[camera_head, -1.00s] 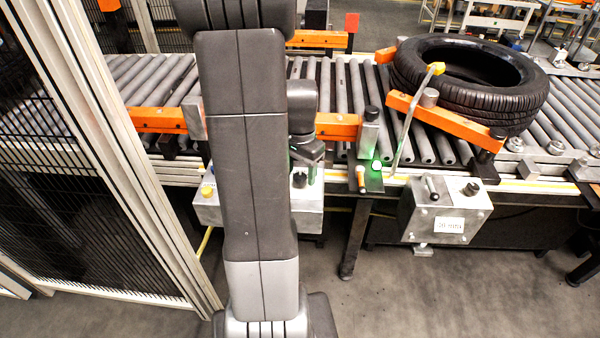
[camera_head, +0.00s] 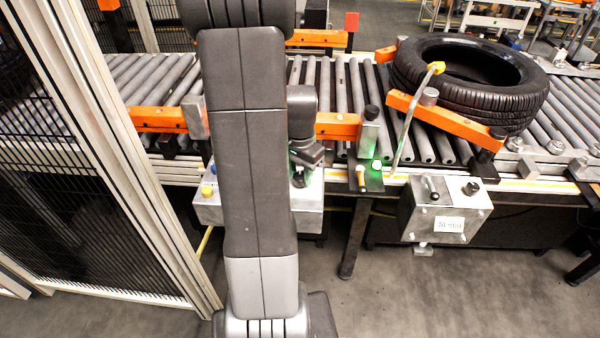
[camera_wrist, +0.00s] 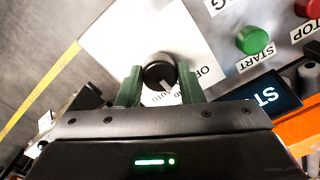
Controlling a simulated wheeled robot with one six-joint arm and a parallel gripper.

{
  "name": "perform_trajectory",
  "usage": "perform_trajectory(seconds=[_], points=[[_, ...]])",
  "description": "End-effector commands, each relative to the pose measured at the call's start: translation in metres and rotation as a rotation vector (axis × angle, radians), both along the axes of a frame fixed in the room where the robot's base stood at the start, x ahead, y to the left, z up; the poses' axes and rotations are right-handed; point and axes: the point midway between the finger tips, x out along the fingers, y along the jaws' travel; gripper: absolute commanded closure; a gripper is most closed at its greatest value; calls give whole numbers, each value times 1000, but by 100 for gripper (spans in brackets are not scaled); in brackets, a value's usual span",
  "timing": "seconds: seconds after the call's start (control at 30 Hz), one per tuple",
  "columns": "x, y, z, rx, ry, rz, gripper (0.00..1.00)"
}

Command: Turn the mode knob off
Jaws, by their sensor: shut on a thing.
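The mode knob (camera_wrist: 158,71) is a round black knob with a pale pointer line, on a white plate of the control box. The wrist view shows my gripper (camera_wrist: 160,76) with its two green-grey fingers on either side of the knob, shut on it. The pointer line is toward the lower right, near the partly hidden "AUTO" label. An "OFF" label (camera_wrist: 206,74), partly cut by the finger, is to the right. In the head view my gripper (camera_head: 302,172) is at the grey control box (camera_head: 312,198), its tips hard to make out.
A green START button (camera_wrist: 252,40), a red STOP button (camera_wrist: 308,8) and a dark display (camera_wrist: 268,97) are right of the knob. The roller conveyor (camera_head: 340,90) with orange rails and a tyre (camera_head: 470,80) lies behind. A mesh fence (camera_head: 90,200) stands left.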

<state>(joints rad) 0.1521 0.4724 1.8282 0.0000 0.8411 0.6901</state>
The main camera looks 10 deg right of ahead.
Motion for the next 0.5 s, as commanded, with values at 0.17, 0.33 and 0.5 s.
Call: perform_trajectory(seconds=[0.17,0.33,0.5], points=[[0,0,0,-1,-1,80,89],[0,0,0,-1,-1,207,89],[0,0,0,-1,-1,354,89]])
